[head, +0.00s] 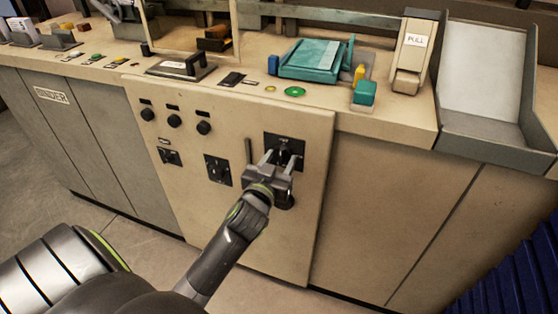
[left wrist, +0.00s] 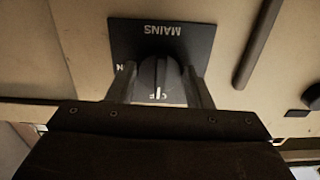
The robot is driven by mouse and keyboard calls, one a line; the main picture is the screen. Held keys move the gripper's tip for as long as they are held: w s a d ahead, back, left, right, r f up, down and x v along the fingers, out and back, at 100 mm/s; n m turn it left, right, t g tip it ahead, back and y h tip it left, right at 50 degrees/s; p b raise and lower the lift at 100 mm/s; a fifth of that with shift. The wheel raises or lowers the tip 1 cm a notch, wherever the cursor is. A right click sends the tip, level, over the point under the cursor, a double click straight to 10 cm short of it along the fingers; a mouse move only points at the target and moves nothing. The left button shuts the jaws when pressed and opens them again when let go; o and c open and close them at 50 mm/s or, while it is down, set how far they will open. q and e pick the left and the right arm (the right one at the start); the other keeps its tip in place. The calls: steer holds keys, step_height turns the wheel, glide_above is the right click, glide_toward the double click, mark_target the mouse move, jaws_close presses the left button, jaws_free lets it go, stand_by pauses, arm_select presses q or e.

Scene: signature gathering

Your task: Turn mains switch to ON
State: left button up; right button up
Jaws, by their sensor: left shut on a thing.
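The mains switch is a black knob (left wrist: 155,75) on a dark square plate marked MAINS (left wrist: 128,40). The plate sits on the upper right of the beige cabinet front, where the head view also shows it (head: 296,142). In the left wrist view the lettering is upside down. The knob's white line points down the picture at the OFF mark; an N shows at the left, partly hidden by a finger. My left gripper (head: 282,160) is shut on the knob, one finger on each side (left wrist: 158,88). My right gripper is not in view.
A vertical bar handle (head: 249,152) is left of the plate. Other knobs (head: 174,121) and black switch plates (head: 218,170) are farther left. The countertop above holds a teal device (head: 310,60), a PULL lever (head: 413,55) and a grey chute (head: 480,75).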

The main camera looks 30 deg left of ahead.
arm_select(q)
steer(key=shift+r+m+p, duration=0.1)
steer(key=shift+m+p, duration=0.8)
steer(key=shift+m, duration=0.3)
steer(key=m+p, duration=0.2)
steer(key=m, duration=0.1)
steer(key=shift+m, duration=0.3)
steer(key=m+p, duration=0.2)
steer(key=m, duration=0.2)
steer(key=shift+a+m, duration=0.1)
steer(key=shift+m, duration=0.2)
steer(key=m+p, duration=0.1)
steer(key=m, duration=0.2)
steer(key=shift+m+p, duration=0.8)
steer(key=shift+m, duration=1.1)
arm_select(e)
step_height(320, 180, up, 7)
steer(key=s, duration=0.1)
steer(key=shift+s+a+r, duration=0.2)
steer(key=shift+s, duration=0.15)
arm_select(q)
steer(key=shift+s, duration=0.1)
steer(key=o, duration=1)
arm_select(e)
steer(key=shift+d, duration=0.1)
